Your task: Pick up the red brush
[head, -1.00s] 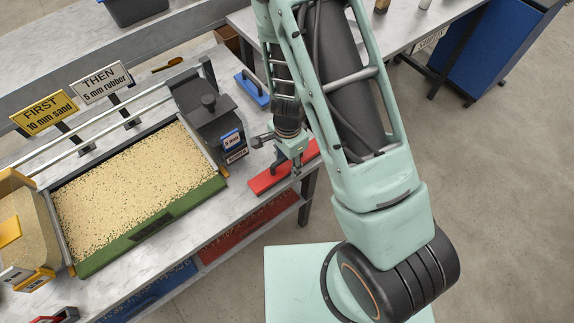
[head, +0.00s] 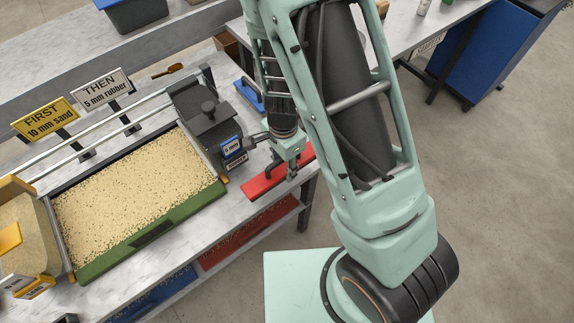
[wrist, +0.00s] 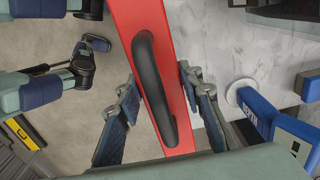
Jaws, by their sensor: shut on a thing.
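The red brush (head: 264,181) is a long red bar near the right front edge of the bench; in the wrist view the red bar (wrist: 132,22) runs from top to bottom, with a black arched handle (wrist: 152,88) along it. My gripper (head: 287,165) is over the brush and hides part of it. In the wrist view the gripper fingers (wrist: 157,88) stand on both sides of the handle, and it is shut on the brush. Whether the brush is clear of the bench top, I cannot tell.
A black hopper (head: 207,120) stands close left of my gripper. A blue brush (head: 248,95) lies behind. A tray of speckled granules (head: 125,247) with a green front fills the bench's left. Open floor (head: 490,210) lies to the right.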

